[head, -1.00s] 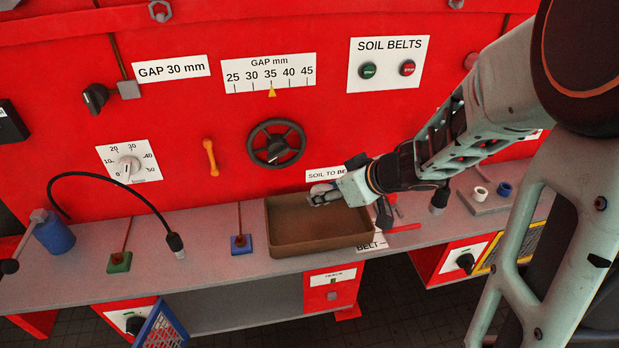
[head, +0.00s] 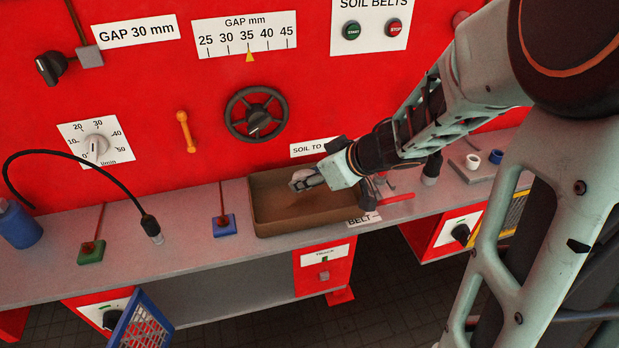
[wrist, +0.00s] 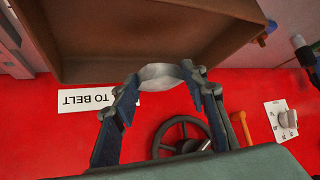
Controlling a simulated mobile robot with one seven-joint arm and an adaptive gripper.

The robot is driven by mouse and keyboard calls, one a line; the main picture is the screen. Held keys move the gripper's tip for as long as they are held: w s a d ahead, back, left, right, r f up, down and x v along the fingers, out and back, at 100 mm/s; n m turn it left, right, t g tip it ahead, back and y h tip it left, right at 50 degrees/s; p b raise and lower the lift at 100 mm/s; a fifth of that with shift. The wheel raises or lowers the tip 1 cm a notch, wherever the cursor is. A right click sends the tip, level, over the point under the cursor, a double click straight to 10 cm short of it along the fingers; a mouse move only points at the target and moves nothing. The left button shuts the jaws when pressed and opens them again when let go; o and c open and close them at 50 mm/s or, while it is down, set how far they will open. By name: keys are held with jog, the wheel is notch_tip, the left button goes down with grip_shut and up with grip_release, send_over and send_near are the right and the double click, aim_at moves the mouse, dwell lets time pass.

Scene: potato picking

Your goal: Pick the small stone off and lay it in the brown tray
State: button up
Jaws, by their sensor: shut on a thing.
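The small stone (wrist: 160,76) is pale grey and sits between the fingertips in the wrist view. My gripper (head: 303,181) is shut on it. The stone also shows in the head view (head: 299,176), partly hidden by the fingers. The brown tray (head: 268,222) stands on the grey bench below the red panel. The gripper and stone are over the tray's back half in the head view. In the wrist view the tray (wrist: 105,40) fills the top, with the stone just at its near rim. I cannot tell the exact height of the stone above the tray floor.
A black handwheel (head: 256,114) is on the red panel behind the tray. A blue-based rod (head: 224,225) stands left of the tray, and a bent black hose lamp (head: 150,225) farther left. A red-handled tool (head: 396,197) lies right of the tray. A blue mesh panel (head: 142,325) is low in front.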

jog(key=o, duration=1.3)
jog(key=v, duration=0.7)
jog(key=shift+s+d+r, duration=0.1)
jog(key=shift+s+d, duration=0.05)
